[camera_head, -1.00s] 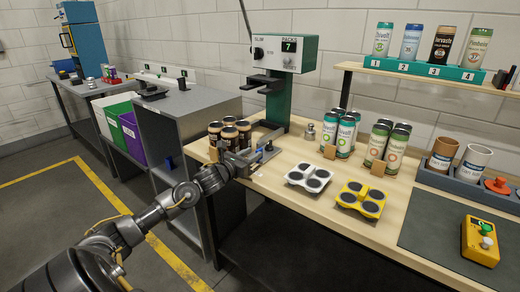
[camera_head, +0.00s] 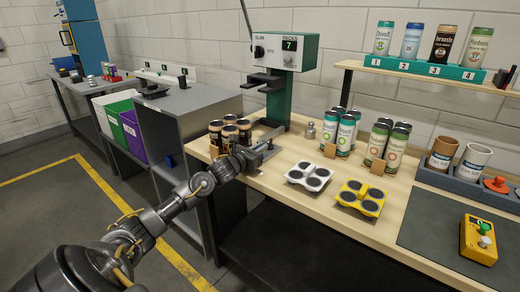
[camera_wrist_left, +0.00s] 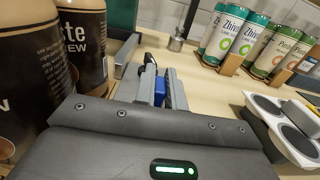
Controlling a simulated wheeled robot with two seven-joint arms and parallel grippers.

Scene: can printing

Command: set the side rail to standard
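The side rail is a grey metal piece with a blue part (camera_wrist_left: 160,90), low at the front of the press. In the wrist view, my left gripper (camera_wrist_left: 162,92) has its two grey fingers close on either side of the blue part, with almost no gap, and appears shut on it. In the head view the left gripper (camera_head: 262,153) is at the bench's front left edge, covering most of the rail. The rail's setting marks cannot be read. The green and white press (camera_head: 283,52) reads SLIM on its dial and 7 under PACKS. My right gripper is not in view.
Brown cans (camera_head: 229,131) stand just left of the left gripper and loom close in the wrist view (camera_wrist_left: 30,70). A white four-ring carrier (camera_head: 308,176) and a yellow one (camera_head: 361,197) lie to the right.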

